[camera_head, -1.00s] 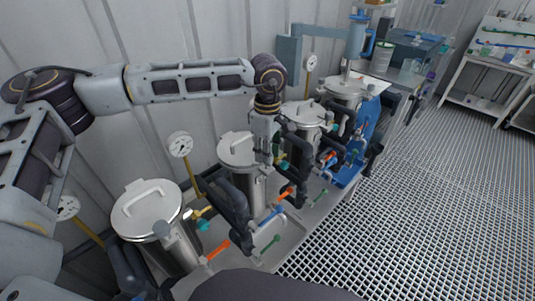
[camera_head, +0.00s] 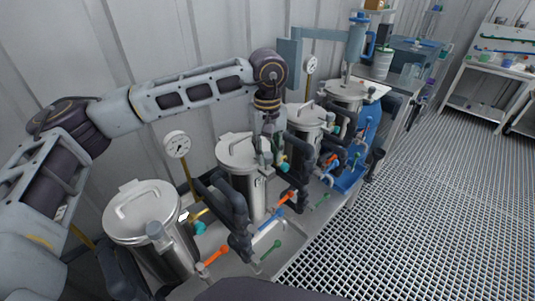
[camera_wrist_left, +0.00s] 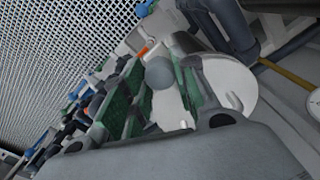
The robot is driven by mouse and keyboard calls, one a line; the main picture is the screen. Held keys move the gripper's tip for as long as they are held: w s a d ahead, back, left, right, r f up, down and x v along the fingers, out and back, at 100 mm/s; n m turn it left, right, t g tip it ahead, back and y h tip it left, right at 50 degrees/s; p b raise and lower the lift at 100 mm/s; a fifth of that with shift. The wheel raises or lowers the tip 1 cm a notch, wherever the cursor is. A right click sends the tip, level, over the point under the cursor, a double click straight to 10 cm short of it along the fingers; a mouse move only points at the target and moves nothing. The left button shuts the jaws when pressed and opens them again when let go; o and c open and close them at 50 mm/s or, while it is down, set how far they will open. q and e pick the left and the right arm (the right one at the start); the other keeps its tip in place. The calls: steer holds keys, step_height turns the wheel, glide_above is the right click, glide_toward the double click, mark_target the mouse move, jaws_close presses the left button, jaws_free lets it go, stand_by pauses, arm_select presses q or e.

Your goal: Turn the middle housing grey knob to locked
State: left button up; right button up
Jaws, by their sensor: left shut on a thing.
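The middle housing (camera_head: 240,152) is a steel cylinder with a handled lid, second from the front in the row in the head view. My left gripper (camera_head: 268,153) points down at its right side, by the lid's edge. In the left wrist view, a round grey knob (camera_wrist_left: 163,74) sits between the green finger pads of my left gripper (camera_wrist_left: 160,88), which is shut on it. The knob is mostly hidden by the gripper in the head view, so its lock position cannot be read. My right gripper is not in view.
A front housing (camera_head: 145,209) with its own grey knob (camera_head: 155,231) stands at left, and more housings stand behind. Dark pipes and orange, blue and green valve handles crowd their right side. A gauge (camera_head: 177,145) rises behind. The grating floor (camera_head: 420,190) at right is clear.

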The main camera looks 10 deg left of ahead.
mark_target(267, 154)
arm_select(q)
steer(key=shift+m, duration=0.7)
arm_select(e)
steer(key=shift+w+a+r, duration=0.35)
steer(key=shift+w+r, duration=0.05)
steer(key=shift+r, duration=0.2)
arm_select(q)
steer(key=o, duration=1.1)
steer(key=shift+c, duration=0.2)
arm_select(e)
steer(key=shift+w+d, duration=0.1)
arm_select(q)
steer(key=shift+r, duration=0.1)
step_height(267, 154, up, 12)
